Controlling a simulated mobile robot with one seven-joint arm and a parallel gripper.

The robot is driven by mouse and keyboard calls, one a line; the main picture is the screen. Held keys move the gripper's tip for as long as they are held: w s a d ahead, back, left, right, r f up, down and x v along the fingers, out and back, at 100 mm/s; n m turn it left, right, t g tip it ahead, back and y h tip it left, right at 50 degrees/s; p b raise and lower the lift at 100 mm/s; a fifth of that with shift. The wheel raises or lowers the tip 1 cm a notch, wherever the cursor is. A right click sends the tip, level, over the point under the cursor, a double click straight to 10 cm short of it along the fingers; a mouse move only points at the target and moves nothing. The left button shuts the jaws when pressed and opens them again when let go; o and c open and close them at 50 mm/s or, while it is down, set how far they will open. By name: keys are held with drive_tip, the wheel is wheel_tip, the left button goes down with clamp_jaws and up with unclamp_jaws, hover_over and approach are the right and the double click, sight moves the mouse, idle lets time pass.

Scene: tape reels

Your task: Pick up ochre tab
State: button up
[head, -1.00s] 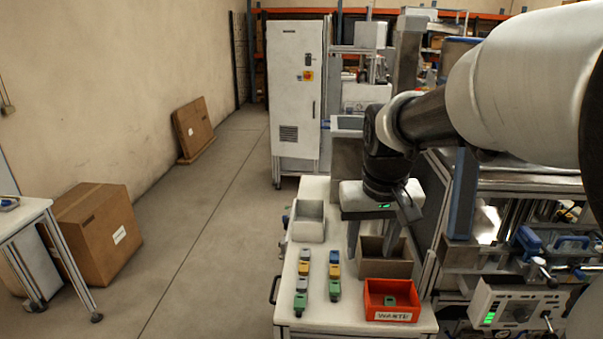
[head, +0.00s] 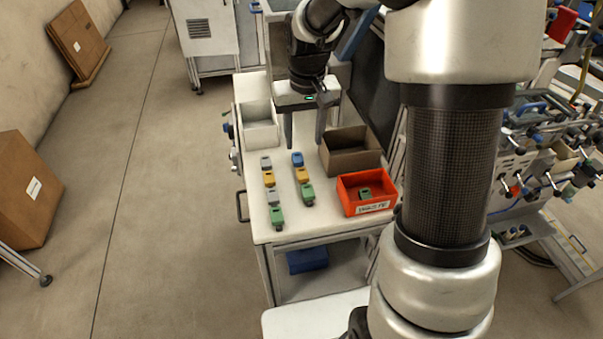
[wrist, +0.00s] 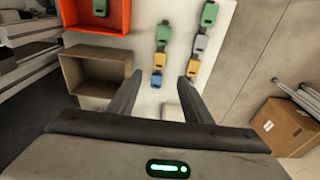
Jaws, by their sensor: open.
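Two ochre tabs lie on the white bench, one in each row of tabs. The left row's ochre tab (head: 269,179) sits between two grey tabs; it also shows in the wrist view (wrist: 194,67). The right row's ochre tab (head: 302,175) sits between a blue and a green tab; it also shows in the wrist view (wrist: 160,58). My gripper (head: 305,145) is open and empty, pointing down above the back of the bench, beyond the rows. In the wrist view its fingers (wrist: 160,79) are spread apart, with the blue tab (wrist: 157,77) seen between the tips.
An orange labelled bin (head: 366,208) with a green tab inside stands at the bench's front right. A brown open box (head: 330,165) stands behind it, right of my gripper. A light grey tray (head: 259,137) is at the back left.

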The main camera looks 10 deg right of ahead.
sight(302, 173)
drive_tip(key=f, duration=0.4)
drive_tip(key=w+f, duration=0.1)
drive_tip(key=f, duration=0.7)
drive_tip(key=shift+w+f+p, duration=0.3)
drive_tip(key=shift+w+f, duration=0.05)
drive_tip(key=shift+w, duration=0.05)
drive_tip(key=shift+c, duration=0.2)
drive_tip(key=c, duration=1.1)
